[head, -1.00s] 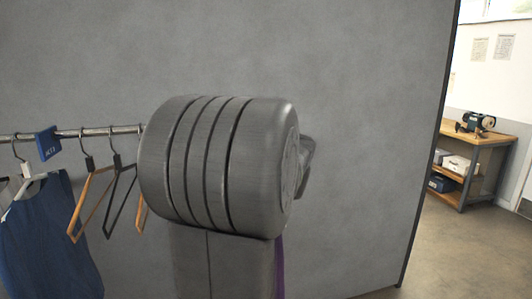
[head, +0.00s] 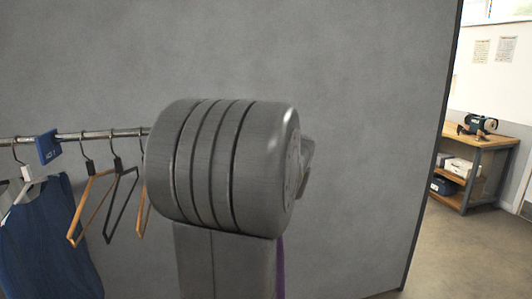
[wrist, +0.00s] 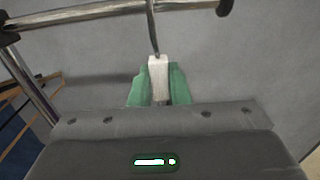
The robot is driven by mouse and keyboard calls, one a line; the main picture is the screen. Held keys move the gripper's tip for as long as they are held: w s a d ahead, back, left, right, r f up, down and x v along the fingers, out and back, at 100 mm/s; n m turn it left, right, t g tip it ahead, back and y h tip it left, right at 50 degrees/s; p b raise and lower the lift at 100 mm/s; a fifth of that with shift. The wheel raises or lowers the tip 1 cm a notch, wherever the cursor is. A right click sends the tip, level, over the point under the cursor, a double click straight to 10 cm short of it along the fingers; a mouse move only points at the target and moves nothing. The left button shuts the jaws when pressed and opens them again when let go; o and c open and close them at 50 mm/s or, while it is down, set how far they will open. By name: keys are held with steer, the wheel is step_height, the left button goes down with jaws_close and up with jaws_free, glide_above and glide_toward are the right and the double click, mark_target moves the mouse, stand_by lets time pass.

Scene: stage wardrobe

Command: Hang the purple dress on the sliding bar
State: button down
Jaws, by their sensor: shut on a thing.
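The purple dress (head: 281,268) shows in the head view only as a thin purple strip beside my arm; the rest of it is hidden. In the wrist view my gripper (wrist: 158,88), with green fingers, is shut on the white block (wrist: 158,68) at the neck of a hanger. The hanger's metal hook (wrist: 152,28) rises from this block toward the bar (wrist: 100,12). I cannot tell whether the hook is over the bar or only in front of it. In the head view the bar (head: 100,134) runs from the left edge until my arm hides it.
Dark and wooden empty hangers (head: 118,205) hang on the bar left of my arm. A blue garment (head: 48,240) and a blue tag (head: 48,147) are further left. A grey wall (head: 360,120) stands behind. A workbench (head: 475,140) is far right, with open floor before it.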

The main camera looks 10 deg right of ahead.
steer(key=shift+w+a+p, duration=0.15)
steer(key=shift+w, duration=1.6)
steer(key=shift+w+a+p, duration=0.1)
steer(key=shift+w+p, duration=0.05)
steer(key=shift+w, duration=1.6)
steer(key=shift+w, duration=0.1)
steer(key=shift+f, duration=0.15)
steer(key=shift+f+b, duration=1.6)
steer(key=shift+b, duration=0.2)
steer(key=shift+r, duration=0.1)
steer(key=c, duration=1.3)
jaws_free()
steer(key=s, duration=0.4)
steer(key=s+b, duration=0.1)
steer(key=s, duration=0.4)
steer(key=s+d+b, duration=0.1)
steer(key=s, duration=0.4)
